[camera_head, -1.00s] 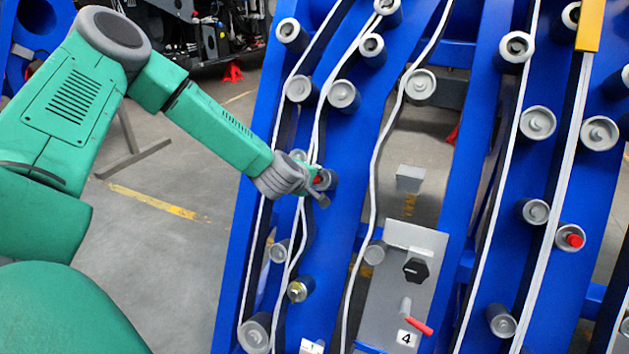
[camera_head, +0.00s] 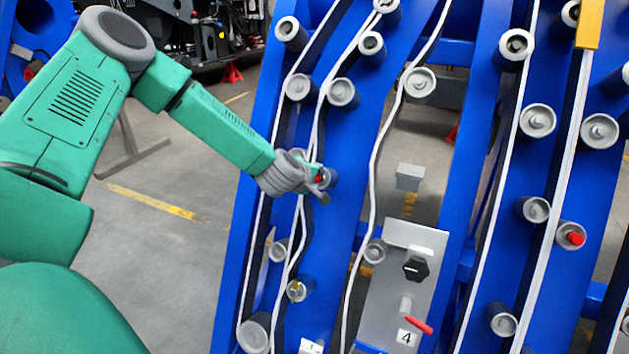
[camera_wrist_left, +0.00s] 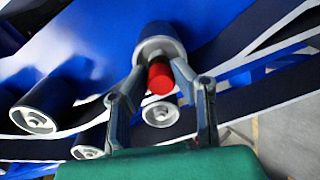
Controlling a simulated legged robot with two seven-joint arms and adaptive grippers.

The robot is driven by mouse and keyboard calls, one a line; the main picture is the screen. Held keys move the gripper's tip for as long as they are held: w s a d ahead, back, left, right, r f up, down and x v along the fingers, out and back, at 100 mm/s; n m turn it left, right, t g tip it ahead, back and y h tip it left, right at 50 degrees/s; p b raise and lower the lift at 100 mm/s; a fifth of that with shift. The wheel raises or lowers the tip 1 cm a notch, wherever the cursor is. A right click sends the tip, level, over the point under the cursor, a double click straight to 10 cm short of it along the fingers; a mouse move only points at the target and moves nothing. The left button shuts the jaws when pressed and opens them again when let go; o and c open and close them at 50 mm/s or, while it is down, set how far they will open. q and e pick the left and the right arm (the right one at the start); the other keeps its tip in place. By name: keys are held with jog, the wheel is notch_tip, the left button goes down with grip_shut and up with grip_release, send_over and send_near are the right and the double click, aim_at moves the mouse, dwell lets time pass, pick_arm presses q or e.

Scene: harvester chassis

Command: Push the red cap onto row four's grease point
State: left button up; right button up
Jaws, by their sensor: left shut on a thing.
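My left gripper (camera_head: 320,186) is at a roller on the left blue frame. The red cap (camera_wrist_left: 160,78) sits between its two fingers in the left wrist view, and the gripper is shut on it. The cap lies against the grey end of a dark roller (camera_wrist_left: 160,42); I cannot tell whether it is seated on the grease point, which is hidden behind it. In the head view only a sliver of this cap shows between the fingers. Another red cap (camera_head: 575,238) sits on a roller of the right frame. My right gripper is not in view.
A grey panel (camera_head: 394,285) with a black knob, a red-handled lever (camera_head: 417,322) and a "4" label stands between the blue frames. White belt edges and several rollers surround the gripper closely. A brass-coloured fitting (camera_head: 298,290) shows on a roller below it.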

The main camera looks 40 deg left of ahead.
pick_arm(q)
jog(key=shift+w+a+f, duration=0.1)
jog(key=shift+w+f, duration=0.15)
jog(key=shift+w, duration=0.1)
jog(key=o, duration=1)
jog(key=v, duration=1.2)
jog(key=shift+a, duration=0.1)
jog(key=s+d+f+m+g+h, duration=0.2)
jog(key=s+d+f+m+g, duration=0.2)
jog(key=s+d+f+m, duration=0.55)
jog(key=s+d+f+m+g+h, duration=0.1)
jog(key=s+d+f+m+g, duration=0.2)
jog(key=s+d+f+m, duration=0.7)
jog(key=s+f+g, duration=0.1)
jog(key=s+f, duration=0.1)
jog(key=s, duration=0.1)
jog(key=s+f+g, duration=0.1)
jog(key=s+f, duration=0.2)
jog(key=s, duration=0.1)
jog(key=s+f+g, duration=0.1)
jog(key=s+f, duration=0.2)
jog(key=shift+s+h, duration=0.3)
jog(key=shift+s, duration=0.1)
